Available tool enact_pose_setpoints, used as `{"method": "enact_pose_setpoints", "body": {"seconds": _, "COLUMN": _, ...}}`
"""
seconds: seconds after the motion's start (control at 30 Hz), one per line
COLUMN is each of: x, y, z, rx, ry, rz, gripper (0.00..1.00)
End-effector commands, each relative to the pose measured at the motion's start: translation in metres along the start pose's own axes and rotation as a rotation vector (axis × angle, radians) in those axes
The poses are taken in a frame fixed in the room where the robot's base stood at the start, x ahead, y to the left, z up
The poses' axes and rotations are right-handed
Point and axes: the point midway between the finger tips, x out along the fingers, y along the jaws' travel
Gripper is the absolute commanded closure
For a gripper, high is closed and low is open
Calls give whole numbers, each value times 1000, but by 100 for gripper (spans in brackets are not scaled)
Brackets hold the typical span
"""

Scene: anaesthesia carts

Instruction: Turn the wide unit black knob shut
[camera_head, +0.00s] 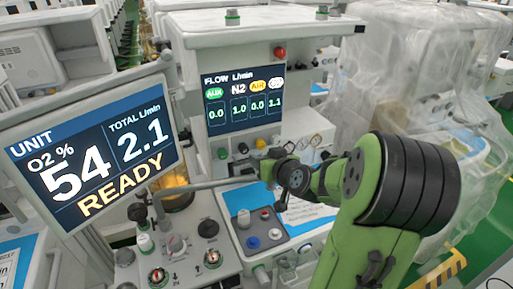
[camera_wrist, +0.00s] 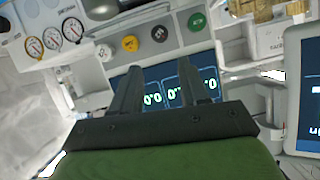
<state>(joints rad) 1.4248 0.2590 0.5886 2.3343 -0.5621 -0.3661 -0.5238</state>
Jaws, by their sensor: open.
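A row of knobs sits under the flow screen (camera_head: 243,98) of the wide unit. Its black knob (camera_head: 243,148) is between the green knob (camera_head: 222,153) and the yellow knob (camera_head: 261,143). The wrist view shows the row upside down, with the black knob (camera_wrist: 159,33) just beyond my fingertips. My gripper (camera_wrist: 159,66) is open and empty, its two fingers apart and pointing toward the row, with no contact visible. In the head view, my wrist is right of the black knob and nearer the camera; the fingertips are hard to make out. The knob's turn angle is unclear.
The screen reads AUX 0.0, N2 1.0, AIR 0.0 and 1.1. A tilted unit screen (camera_head: 97,152) reading READY stands at the left. A grey bar (camera_head: 205,186) crosses below the row. Small gauges (camera_head: 302,143) sit right of it. A plastic-covered machine (camera_head: 415,70) stands behind my arm.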

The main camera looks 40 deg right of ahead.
Motion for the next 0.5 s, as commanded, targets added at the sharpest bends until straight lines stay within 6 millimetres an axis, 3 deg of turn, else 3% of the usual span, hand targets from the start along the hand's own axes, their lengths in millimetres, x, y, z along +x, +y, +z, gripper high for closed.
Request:
{"method": "enact_pose_setpoints", "body": {"seconds": 0.3, "x": 82, "y": -2, "z": 0, "rx": 5, "ry": 3, "rz": -7, "gripper": 56}}
{"method": "enact_pose_setpoints", "body": {"seconds": 0.5, "x": 124, "y": -1, "z": -1, "rx": 6, "ry": 4, "rz": -3, "gripper": 56}}
